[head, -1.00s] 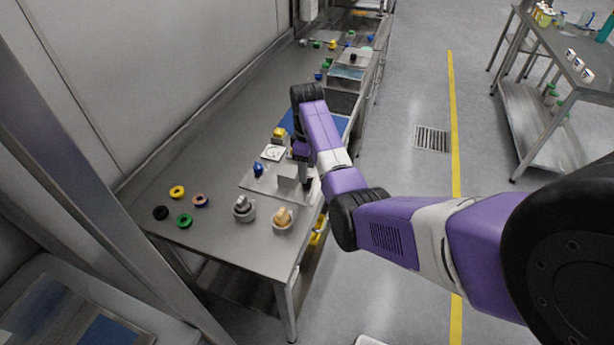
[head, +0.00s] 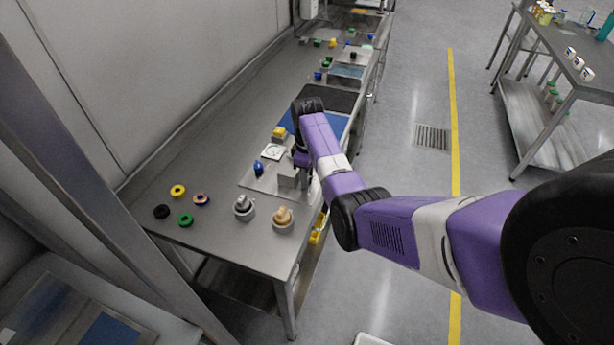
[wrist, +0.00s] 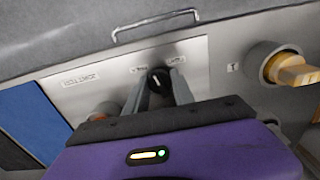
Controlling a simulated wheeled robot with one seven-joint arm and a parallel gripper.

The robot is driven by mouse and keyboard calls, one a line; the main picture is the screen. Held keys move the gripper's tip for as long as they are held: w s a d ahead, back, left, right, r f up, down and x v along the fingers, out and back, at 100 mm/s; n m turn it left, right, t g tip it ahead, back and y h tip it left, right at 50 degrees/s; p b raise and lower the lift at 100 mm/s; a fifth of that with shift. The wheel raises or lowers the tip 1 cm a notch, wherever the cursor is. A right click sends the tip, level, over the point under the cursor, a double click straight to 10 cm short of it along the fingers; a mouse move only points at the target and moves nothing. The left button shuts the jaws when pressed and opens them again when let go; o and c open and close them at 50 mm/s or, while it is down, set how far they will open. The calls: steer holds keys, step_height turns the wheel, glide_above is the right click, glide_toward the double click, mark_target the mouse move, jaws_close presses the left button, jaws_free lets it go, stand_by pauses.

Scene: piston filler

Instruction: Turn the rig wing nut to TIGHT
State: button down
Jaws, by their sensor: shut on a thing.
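In the wrist view, the wing nut (wrist: 157,80) is a small dark knob with a pale line on top, set on a light metal plate (wrist: 85,92). Small printed labels sit on either side of it, too small and skewed to read surely. My gripper (wrist: 159,76) has one grey finger on each side of the wing nut and is shut on it. The line points roughly up in the picture, leaning slightly left. In the head view, the plate (head: 256,185) lies on the bench, and my arm hides the nut and my fingertips.
A tan knob in a grey collar (head: 283,218) and a grey one (head: 243,207) stand near the bench's front end. Several coloured rings (head: 185,219) lie to the left. A blue knob (head: 258,167) and a grey block (head: 288,180) are close to my gripper. A handle (wrist: 155,25) shows nearby.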

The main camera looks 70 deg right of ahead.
steer(key=shift+m, duration=2.3)
steer(key=c, duration=1.1)
jaws_free()
steer(key=shift+o, duration=0.2)
steer(key=shift+r, duration=3.95)
